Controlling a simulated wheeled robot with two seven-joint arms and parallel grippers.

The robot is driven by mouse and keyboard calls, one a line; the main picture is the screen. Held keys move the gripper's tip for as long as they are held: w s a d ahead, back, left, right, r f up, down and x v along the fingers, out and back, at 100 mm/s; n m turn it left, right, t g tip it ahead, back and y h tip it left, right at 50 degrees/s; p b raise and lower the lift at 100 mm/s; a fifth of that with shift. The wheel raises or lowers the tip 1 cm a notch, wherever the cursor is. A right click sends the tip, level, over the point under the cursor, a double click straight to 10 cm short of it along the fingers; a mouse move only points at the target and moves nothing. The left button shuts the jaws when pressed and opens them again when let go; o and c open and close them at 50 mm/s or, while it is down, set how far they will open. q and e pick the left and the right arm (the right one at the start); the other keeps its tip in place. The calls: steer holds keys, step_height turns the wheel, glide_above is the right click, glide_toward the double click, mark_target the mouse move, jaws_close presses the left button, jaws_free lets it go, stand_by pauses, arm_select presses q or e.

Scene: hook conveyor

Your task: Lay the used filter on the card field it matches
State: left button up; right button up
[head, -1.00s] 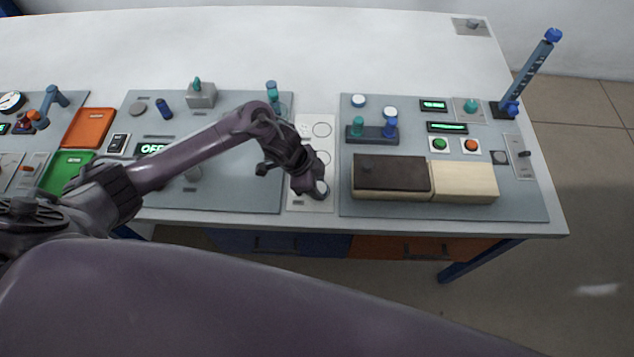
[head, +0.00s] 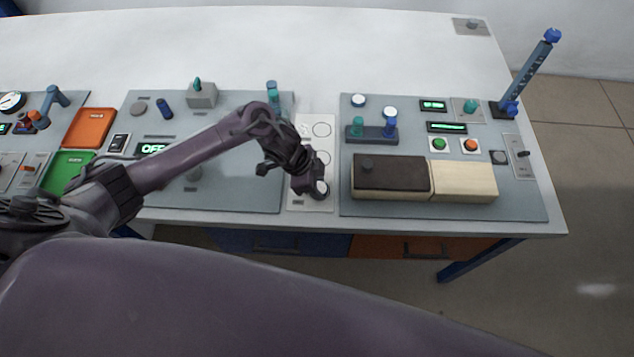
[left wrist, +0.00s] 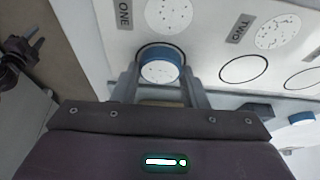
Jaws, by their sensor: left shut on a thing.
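The used filter (left wrist: 160,71) is a small disc with a blue rim and a white top with sparse dark specks. My left gripper (left wrist: 160,80) is shut on it, one finger on each side. The filter is over the outlined ring beside the dotted sample of field ONE (left wrist: 167,14) on the white card (head: 316,120). Whether it touches the card I cannot tell. Field TWO (left wrist: 277,32) has a denser dotted sample and an empty ring (left wrist: 243,69). In the head view my left gripper (head: 317,191) is at the card's near end and mostly hides the filter.
Right of the card stand a blue-grey holder (head: 372,134) with upright pieces and a box with a dark lid (head: 391,174). A panel with a lit display (head: 152,149) lies to the left.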

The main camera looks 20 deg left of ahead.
arm_select(q)
steer(key=shift+f, duration=0.1)
steer(key=o, duration=1)
steer(key=shift+o, duration=0.2)
steer(key=o, duration=0.4)
steer(key=shift+r, duration=0.2)
step_height(320, 180, up, 7)
steer(key=p, duration=0.7)
steer(key=shift+f, duration=0.1)
